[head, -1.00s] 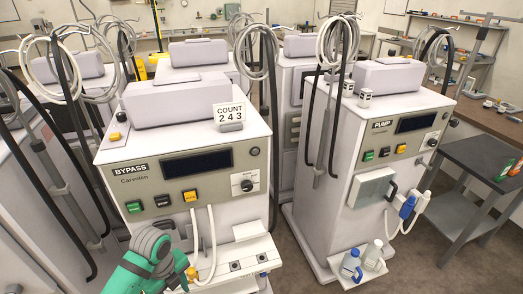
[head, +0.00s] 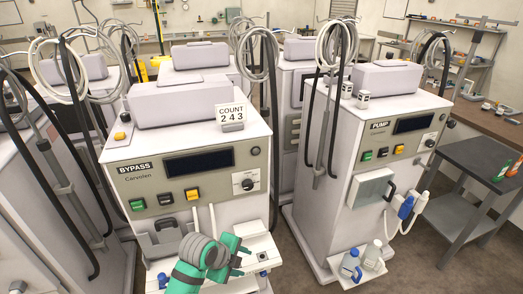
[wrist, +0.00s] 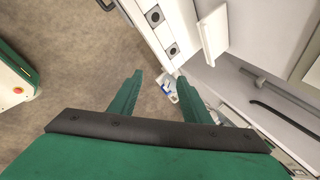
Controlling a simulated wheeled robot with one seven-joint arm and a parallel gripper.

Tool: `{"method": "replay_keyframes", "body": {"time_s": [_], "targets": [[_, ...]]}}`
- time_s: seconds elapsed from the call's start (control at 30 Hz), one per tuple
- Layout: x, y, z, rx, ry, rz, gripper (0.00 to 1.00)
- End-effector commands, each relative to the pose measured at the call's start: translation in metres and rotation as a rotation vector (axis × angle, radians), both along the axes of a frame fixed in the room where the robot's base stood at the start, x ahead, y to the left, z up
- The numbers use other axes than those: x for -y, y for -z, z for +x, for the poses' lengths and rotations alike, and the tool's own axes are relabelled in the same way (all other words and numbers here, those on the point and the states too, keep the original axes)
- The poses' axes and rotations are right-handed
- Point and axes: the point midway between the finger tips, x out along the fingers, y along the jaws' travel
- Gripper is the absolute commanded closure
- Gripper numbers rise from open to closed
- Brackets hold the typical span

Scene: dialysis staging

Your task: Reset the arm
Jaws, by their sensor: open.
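My gripper (head: 241,258) is in front of the lower face of the left machine (head: 207,258), which is labelled BYPASS. Its green fingers are apart with nothing between them. In the wrist view my gripper (wrist: 158,92) is open and points past the machine's side toward the floor. A small white and blue item (wrist: 168,86) shows far off beyond the fingertips.
A dark side table (head: 470,160) is at far right. Floor (head: 440,262) between them is clear.

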Motion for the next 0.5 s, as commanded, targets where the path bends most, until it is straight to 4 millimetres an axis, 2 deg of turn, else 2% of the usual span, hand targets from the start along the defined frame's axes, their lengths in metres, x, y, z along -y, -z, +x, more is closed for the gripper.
{"method": "replay_keyframes", "body": {"time_s": [0.03, 0.2, 0.3, 0.5], "targets": [[0.028, -0.005, 0.008, 0.037, -0.027, -0.072, 0.56], [0.093, -0.028, 0.03, 0.138, -0.151, -0.297, 0.56], [0.124, -0.041, 0.036, 0.177, -0.229, -0.43, 0.56], [0.169, -0.059, 0.038, 0.222, -0.399, -0.687, 0.56]]}}
